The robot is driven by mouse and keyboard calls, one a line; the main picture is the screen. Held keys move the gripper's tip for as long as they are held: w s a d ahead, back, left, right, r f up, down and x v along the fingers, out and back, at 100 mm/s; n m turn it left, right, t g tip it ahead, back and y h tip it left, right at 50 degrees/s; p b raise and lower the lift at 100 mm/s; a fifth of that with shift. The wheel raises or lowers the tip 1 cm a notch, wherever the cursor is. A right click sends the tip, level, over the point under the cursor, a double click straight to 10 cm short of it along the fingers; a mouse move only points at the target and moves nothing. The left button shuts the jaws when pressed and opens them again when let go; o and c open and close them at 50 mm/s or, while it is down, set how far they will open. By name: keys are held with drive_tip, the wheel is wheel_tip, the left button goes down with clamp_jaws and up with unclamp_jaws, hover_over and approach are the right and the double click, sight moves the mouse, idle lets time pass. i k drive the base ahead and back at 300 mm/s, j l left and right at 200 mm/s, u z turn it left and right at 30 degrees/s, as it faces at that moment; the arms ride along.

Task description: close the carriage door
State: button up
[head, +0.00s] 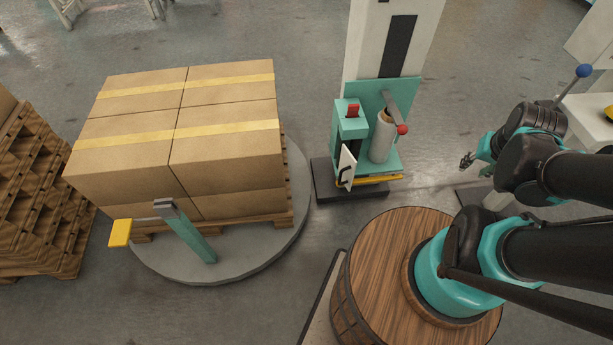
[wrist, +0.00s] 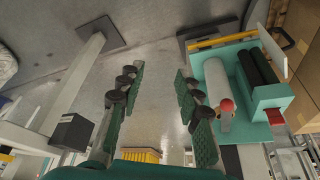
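The teal carriage (head: 351,126) is on a white column in the head view, with a roll of film (head: 382,137) in it. Its white door (head: 346,167) with a dark handle stands open, swung out at the front left. In the wrist view the carriage (wrist: 270,96) is at the right, seen inverted, with dark rollers exposed and the white door (wrist: 272,50) jutting out at its far side. My gripper (head: 470,165) is to the right of the carriage, apart from it. In the wrist view my gripper (wrist: 157,76) has its fingers spread, with only floor between them.
A red-knobbed lever (head: 402,129) sticks out on the carriage's right. A wooden barrel top (head: 385,250) is in front. A pallet of boxes (head: 180,140) on a round turntable (head: 250,262) stands left. Open floor lies between carriage and gripper.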

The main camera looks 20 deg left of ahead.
sight(347, 163)
drive_tip(key=u, duration=1)
drive_tip(key=k+j, duration=0.1)
drive_tip(key=k, duration=0.95)
drive_tip(key=k+l+u, duration=0.05)
